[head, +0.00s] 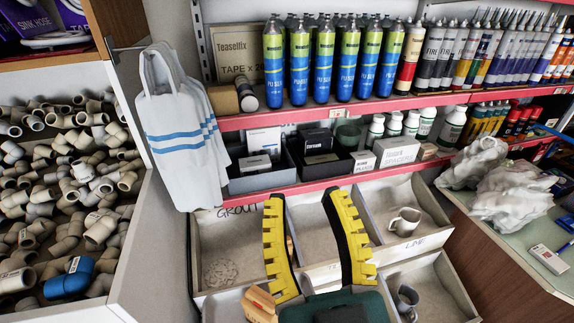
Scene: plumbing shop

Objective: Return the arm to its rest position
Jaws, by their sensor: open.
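Nothing is between the fingers. It is in front of and above a white bin unit (215,240) marked "GROUT" and "LIME". A small tan box (260,306) shows by the base of the left finger; I cannot tell whether it touches the finger. The rest of my arm is mostly out of view.
Red-edged shelves (330,113) with several blue-green cans (299,60) stand behind. A counter (520,235) with plastic bags is at right.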

